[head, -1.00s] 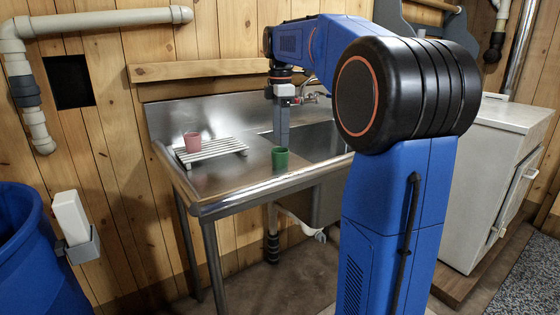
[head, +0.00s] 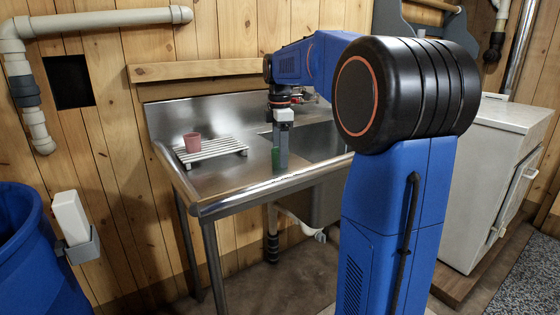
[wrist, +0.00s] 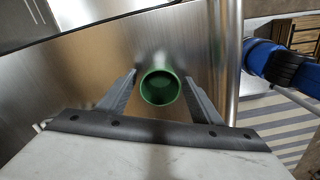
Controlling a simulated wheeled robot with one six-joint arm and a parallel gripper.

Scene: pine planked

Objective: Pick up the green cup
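The green cup (head: 275,158) stands upright on the steel counter of the sink unit, near its front edge. In the head view my gripper (head: 281,166) points down in front of it and hides most of it. In the wrist view the cup (wrist: 160,88) is seen from above, with its open mouth between the two fingers of my gripper (wrist: 160,84). The fingers are spread, with a gap on each side of the cup, so they do not appear to grip it.
A pink cup (head: 192,142) stands on a white slatted rack (head: 212,151) to the left. The sink basin (head: 318,146) and tap lie to the right and behind. The steel counter (head: 225,183) is bare between rack and front edge. A wooden shelf (head: 200,69) runs above.

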